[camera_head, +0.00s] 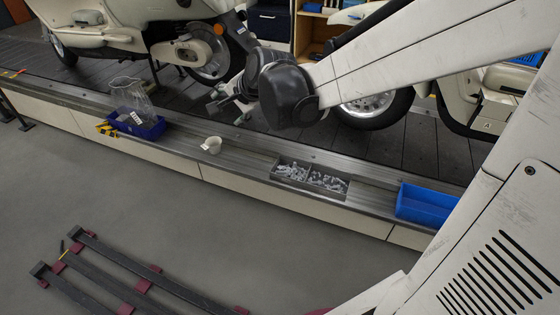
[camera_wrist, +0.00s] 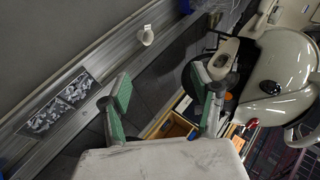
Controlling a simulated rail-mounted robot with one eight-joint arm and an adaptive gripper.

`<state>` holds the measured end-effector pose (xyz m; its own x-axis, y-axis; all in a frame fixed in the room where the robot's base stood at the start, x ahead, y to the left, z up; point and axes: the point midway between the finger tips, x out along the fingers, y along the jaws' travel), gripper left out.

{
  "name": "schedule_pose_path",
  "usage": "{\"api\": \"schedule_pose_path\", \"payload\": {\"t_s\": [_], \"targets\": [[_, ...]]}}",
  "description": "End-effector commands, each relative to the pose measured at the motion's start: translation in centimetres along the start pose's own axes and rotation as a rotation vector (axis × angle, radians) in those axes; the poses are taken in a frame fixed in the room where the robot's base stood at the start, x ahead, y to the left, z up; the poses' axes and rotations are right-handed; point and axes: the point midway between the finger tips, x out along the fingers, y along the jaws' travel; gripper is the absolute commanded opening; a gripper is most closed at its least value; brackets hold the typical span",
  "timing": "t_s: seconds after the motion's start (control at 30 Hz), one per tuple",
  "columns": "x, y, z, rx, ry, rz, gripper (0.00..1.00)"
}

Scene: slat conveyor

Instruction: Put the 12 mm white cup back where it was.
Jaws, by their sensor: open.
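The white cup (camera_head: 211,145) stands on the metal ledge along the conveyor's near edge, with a small label on its side. It also shows in the wrist view (camera_wrist: 147,36), above and between my fingertips in the picture and apart from them. My gripper (camera_head: 227,104) is open and empty, above the dark slats behind the ledge. In the wrist view its two green-padded fingers (camera_wrist: 163,92) are spread wide. The label's writing is too small to read.
On the ledge, a blue bin (camera_head: 138,123) with a clear bag stands left of the cup. A divided tray of small parts (camera_head: 312,177) and another blue bin (camera_head: 423,204) are to the right. Scooters (camera_head: 205,50) stand behind. The ledge around the cup is clear.

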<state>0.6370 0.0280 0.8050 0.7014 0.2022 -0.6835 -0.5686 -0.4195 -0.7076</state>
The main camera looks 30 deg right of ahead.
Motion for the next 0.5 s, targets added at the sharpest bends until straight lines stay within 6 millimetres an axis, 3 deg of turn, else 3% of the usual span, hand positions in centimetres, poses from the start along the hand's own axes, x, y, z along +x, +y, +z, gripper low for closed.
{"api": "schedule_pose_path", "payload": {"t_s": [0.2, 0.5], "targets": [[-6.2, 2.6, 2.4, -0.266, 0.008, 0.063, 0.6], [-13.2, 7.7, 5.5, -0.633, 0.0, 0.154, 0.6]]}}
